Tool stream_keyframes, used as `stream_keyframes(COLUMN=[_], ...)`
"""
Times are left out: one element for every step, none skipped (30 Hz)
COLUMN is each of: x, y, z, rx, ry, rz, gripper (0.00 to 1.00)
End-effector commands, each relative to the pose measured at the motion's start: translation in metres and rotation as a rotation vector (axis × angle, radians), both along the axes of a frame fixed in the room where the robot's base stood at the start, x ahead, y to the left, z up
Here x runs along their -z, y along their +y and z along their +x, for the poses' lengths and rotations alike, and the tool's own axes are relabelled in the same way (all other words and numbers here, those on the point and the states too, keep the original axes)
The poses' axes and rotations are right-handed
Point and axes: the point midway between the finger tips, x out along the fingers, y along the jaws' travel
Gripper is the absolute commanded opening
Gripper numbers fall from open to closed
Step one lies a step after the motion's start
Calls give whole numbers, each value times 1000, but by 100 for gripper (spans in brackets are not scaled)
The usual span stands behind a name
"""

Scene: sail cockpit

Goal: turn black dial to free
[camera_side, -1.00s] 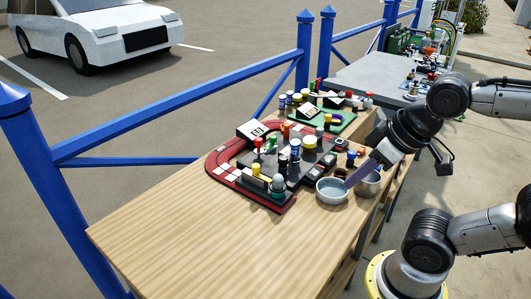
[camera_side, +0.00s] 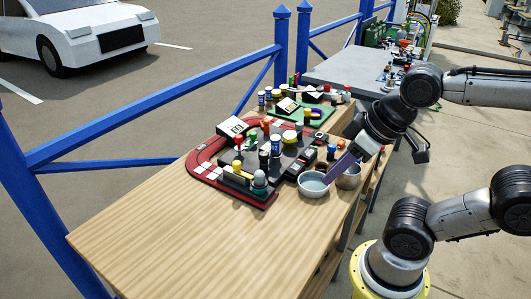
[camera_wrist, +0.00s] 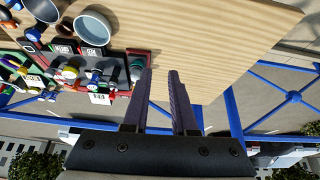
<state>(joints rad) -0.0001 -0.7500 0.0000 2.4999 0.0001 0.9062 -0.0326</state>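The control board (camera_side: 213,178), with a red border and dark middle, stands on the wooden table and carries several knobs, dials and levers. It also shows at the left of the wrist view (camera_wrist: 140,55). Several dark knobs and modules stand close together there, and I cannot tell which is the black dial. My gripper (camera_side: 328,181) points down and left near the bowls, right of the board. In the wrist view its two purple fingers (camera_wrist: 160,72) are apart with nothing between them, beside the board's end and in front of bare wood.
Two bowls, one pale (camera_side: 313,192) and one metal (camera_side: 349,182), stand right of the board. A green board (camera_side: 318,116) with more parts lies behind. The table front (camera_side: 170,235) is bare. A blue fence (camera_side: 160,112) runs along the far side.

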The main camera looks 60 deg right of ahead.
Motion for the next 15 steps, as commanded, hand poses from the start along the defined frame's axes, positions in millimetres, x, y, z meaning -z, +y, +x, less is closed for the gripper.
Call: stream_keyframes(x=[1, -1, -9, -17, -25, -34, -41, -47, -56, -62, -67, -74, -79, -83, -89], y=[0, 0, 0, 0, 1, 0, -1, -1, -3, -4, -6, -8, -10, -12, -16], z=[-2, -3, -1, 1, 5, 10, 15, 21, 29, 35, 42, 51, 59, 67, 79], rx=[-27, -50, -86, -116, -145, -180, -204, -227, -256, -276, -294, -317, -334, -351, -373], ry=[11, 15, 9, 5, 7, 14, 22, 30, 43, 55, 65, 82, 93, 107, 125], rz=[-13, -26, -43, -59, -73, -92, -104, -116, -132, -142, -151, -162, -170, -177, -185], gripper=[36, 41, 49, 54, 59, 67, 67, 67, 67, 67, 67, 67, 67, 67, 67])
